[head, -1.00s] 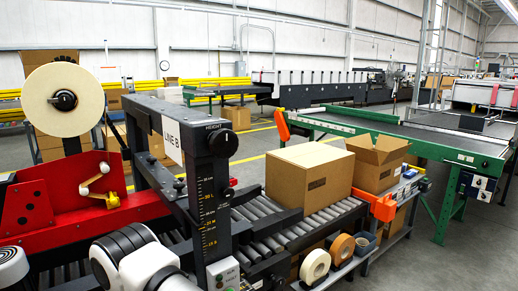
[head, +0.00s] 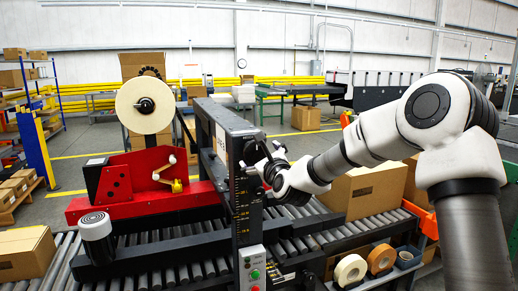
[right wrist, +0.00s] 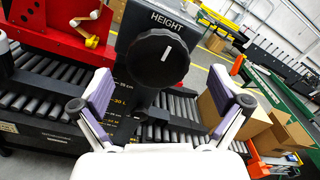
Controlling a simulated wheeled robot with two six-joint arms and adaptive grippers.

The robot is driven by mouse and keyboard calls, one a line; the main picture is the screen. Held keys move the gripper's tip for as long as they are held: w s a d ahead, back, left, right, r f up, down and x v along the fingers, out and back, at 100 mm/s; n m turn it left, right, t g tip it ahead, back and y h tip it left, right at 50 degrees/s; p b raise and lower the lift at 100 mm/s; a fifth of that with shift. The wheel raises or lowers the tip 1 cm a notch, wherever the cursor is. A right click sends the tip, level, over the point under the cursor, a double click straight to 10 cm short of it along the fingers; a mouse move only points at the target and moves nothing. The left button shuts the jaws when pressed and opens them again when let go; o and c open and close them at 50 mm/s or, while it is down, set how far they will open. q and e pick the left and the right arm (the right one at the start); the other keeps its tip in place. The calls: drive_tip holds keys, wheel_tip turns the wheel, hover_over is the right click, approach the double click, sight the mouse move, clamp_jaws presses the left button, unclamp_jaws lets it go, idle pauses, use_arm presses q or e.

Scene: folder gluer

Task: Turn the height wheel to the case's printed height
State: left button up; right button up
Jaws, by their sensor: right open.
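The black height wheel (right wrist: 158,62) is in the middle of the right wrist view, under the word HEIGHT, with a white mark slanting slightly right. My right gripper (right wrist: 161,108) is open and empty; its fingers stand apart, left and right of the wheel's lower part, with no contact visible. In the head view, my right gripper (head: 262,166) is at the post top and hides most of the wheel. The post's height scale (head: 242,203) shows below; its figures are too small to read surely. The brown case (head: 368,188) has a dark printed label, unreadable here. My left gripper is out of view.
The case sits on the roller conveyor (head: 330,226) behind the post. A red tape unit (head: 135,180) with a tape reel (head: 145,105) stands left. Tape rolls (head: 350,270) lie at the front right.

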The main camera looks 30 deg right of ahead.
sight(257, 154)
drive_tip(key=x, duration=0.2)
drive_tip(key=shift+w+d+p, duration=0.15)
drive_tip(key=shift+w+p, duration=0.2)
drive_tip(key=shift+w+f, duration=0.1)
drive_tip(key=shift+w, duration=0.35)
drive_tip(key=shift+s, duration=0.2)
drive_tip(key=c, duration=1.2)
drive_tip(key=shift+o, duration=0.2)
